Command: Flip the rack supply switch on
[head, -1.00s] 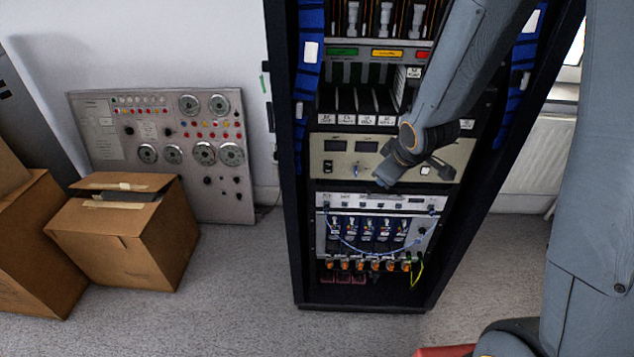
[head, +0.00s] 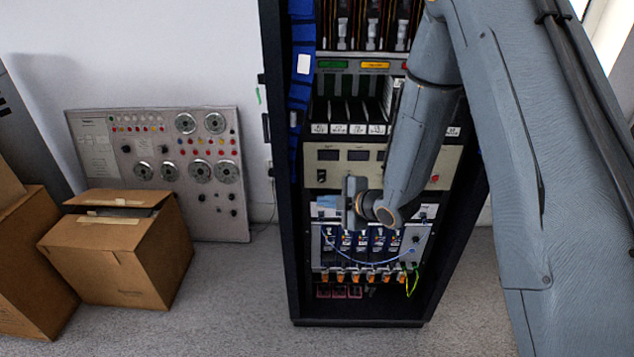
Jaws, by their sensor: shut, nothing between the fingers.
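Which control is the rack supply switch is not labelled legibly, and the rocker's position is too small to tell. My gripper (head: 351,196) is shut and empty, in front of the lower middle of the beige panel, right of the black rocker. It hides part of the panel's lower edge and the unit below. I cannot tell whether it touches the panel.
The dark rack (head: 285,230) has card slots above and a unit with blue modules (head: 362,240) and looping cables below. An instrument panel (head: 95,150) leans on the wall at left, behind cardboard boxes (head: 125,262). Carpet in front of the rack is clear.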

